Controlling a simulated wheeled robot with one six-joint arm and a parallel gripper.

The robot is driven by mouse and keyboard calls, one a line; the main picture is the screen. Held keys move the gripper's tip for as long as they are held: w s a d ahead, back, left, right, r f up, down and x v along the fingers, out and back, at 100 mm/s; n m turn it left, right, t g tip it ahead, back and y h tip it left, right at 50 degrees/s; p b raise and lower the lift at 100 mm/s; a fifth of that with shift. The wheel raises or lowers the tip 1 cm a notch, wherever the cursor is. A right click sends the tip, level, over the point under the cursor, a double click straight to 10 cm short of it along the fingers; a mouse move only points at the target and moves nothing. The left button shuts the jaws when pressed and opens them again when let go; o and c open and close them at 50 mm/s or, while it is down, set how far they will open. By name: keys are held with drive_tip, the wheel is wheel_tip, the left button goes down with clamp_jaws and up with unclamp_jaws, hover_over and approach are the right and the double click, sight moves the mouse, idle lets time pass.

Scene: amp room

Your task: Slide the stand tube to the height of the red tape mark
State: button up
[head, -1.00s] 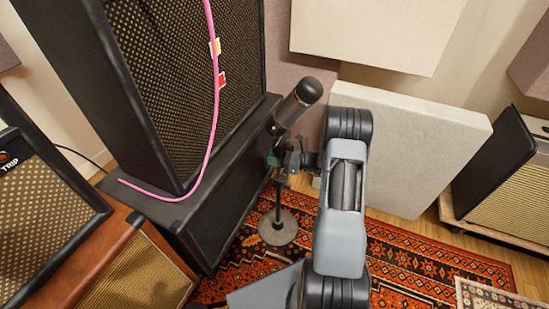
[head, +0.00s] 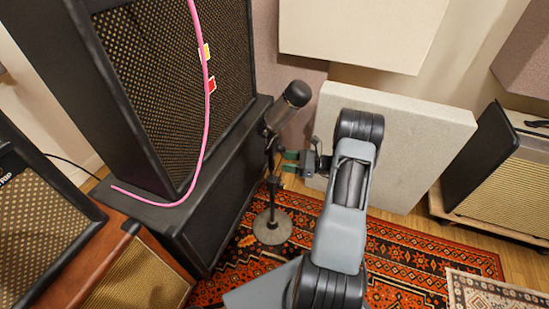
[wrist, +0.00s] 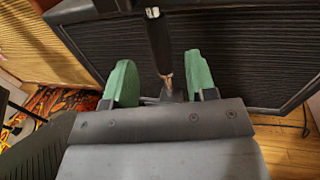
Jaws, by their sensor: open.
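A microphone (head: 285,105) sits tilted on top of a thin dark stand tube (head: 272,190), which rises from a round grey base (head: 272,227) on the rug. A red tape mark (head: 211,86) is on a pink cable (head: 206,120) hanging in front of the tall speaker cabinet, just below a yellow tape (head: 204,52). My gripper (head: 284,166) has green fingers and is open, just right of the tube below the microphone. In the wrist view a dark tube (wrist: 159,45) shows between the spread fingers (wrist: 155,80); I cannot tell if they touch it.
The tall cabinet (head: 130,60) stands on a lower black cabinet (head: 215,215), close left of the stand. A pale panel (head: 410,150) leans against the wall behind my arm. Amps stand at lower left (head: 140,275) and right (head: 510,190). The patterned rug (head: 400,260) is open at right.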

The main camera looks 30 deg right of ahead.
drive_tip(key=v, duration=0.5)
drive_tip(key=shift+s+d+p, duration=0.2)
drive_tip(key=shift+d+p, duration=0.15)
drive_tip(key=shift+p, duration=0.05)
